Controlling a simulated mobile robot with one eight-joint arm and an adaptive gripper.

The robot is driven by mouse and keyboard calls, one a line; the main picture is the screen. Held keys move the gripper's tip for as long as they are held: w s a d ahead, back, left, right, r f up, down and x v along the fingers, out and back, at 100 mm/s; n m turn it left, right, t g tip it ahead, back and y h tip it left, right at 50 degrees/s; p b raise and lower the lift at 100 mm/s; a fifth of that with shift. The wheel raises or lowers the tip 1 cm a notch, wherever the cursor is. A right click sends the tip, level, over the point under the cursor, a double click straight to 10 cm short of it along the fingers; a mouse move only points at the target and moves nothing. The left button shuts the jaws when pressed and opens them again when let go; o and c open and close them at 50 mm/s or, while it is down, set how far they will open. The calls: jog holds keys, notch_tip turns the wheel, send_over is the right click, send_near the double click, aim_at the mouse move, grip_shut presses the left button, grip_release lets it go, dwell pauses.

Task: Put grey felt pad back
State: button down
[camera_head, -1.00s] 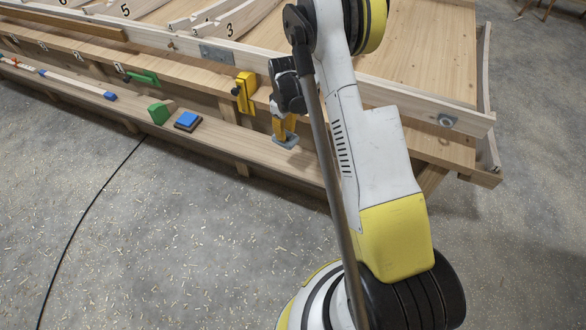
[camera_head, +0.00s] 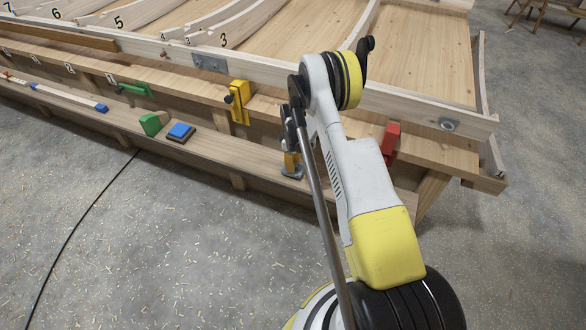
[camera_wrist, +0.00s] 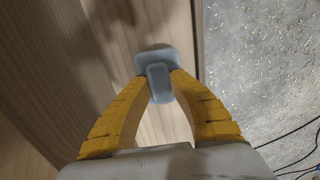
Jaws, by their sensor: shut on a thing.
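The grey felt pad (camera_wrist: 144,62) has a flat, rounded plate and a raised grip block. The yellow fingers of my gripper (camera_wrist: 159,80) are shut on that block. In the head view my gripper (camera_head: 292,161) points down at the lower wooden ledge (camera_head: 245,162) along the bench front, with the pad (camera_head: 293,173) below its tips. I cannot tell whether the pad touches the ledge. In the wrist view the pad is over pale wood, near the ledge's edge, with the floor beyond.
On the ledge to the left are a blue-topped block (camera_head: 181,131) and a green block (camera_head: 150,124). A yellow clamp (camera_head: 239,101) and a red piece (camera_head: 391,139) sit at the bench front. A black cable (camera_head: 87,205) crosses the otherwise open, shaving-strewn floor.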

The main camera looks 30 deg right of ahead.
jog(key=shift+f, duration=0.35)
jog(key=shift+f, duration=0.2)
jog(key=c, duration=1.3)
grip_release()
jog(key=shift+o, duration=0.2)
